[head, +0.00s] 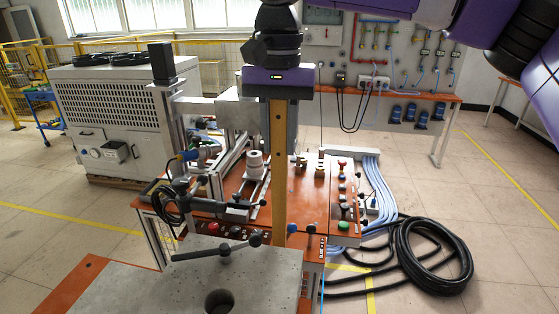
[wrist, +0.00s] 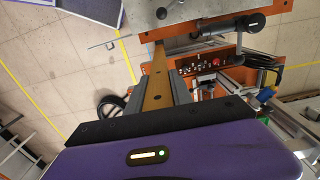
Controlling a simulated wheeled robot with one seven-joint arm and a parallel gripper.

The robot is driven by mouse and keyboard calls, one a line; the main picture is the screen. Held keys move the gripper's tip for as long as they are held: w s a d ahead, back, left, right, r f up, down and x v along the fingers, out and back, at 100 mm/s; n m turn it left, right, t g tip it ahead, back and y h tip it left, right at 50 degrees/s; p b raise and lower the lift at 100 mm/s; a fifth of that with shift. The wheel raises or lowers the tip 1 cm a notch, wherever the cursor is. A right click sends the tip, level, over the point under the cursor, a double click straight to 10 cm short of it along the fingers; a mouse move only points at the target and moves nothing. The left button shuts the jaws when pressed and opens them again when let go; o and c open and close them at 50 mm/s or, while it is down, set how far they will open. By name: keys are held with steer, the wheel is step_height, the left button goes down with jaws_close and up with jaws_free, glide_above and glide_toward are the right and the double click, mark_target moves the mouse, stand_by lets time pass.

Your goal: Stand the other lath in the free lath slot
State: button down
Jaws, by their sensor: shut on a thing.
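My gripper (head: 278,97) is shut on the upper end of a long yellow-brown wooden lath (head: 279,165). The lath hangs upright below it in the head view, in front of the orange bench. Its lower end shows near the back right edge of the grey plate; I cannot tell whether it touches anything. In the wrist view my gripper (wrist: 153,98) has the lath (wrist: 156,76) between its grey fingers, and the lath points away toward the grey plate's orange edge. I cannot make out a second lath or the free slot.
The grey metal plate (head: 180,285) with a round hole and a black-handled lever (head: 216,249) lies in front. The orange bench (head: 310,215) carries rails, a white cylinder (head: 255,164) and buttons. Coiled black hose (head: 436,255) lies on the floor at right.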

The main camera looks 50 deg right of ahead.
steer(key=shift+r, duration=0.95)
steer(key=shift+r+p, duration=3.2)
steer(key=shift+r, duration=0.35)
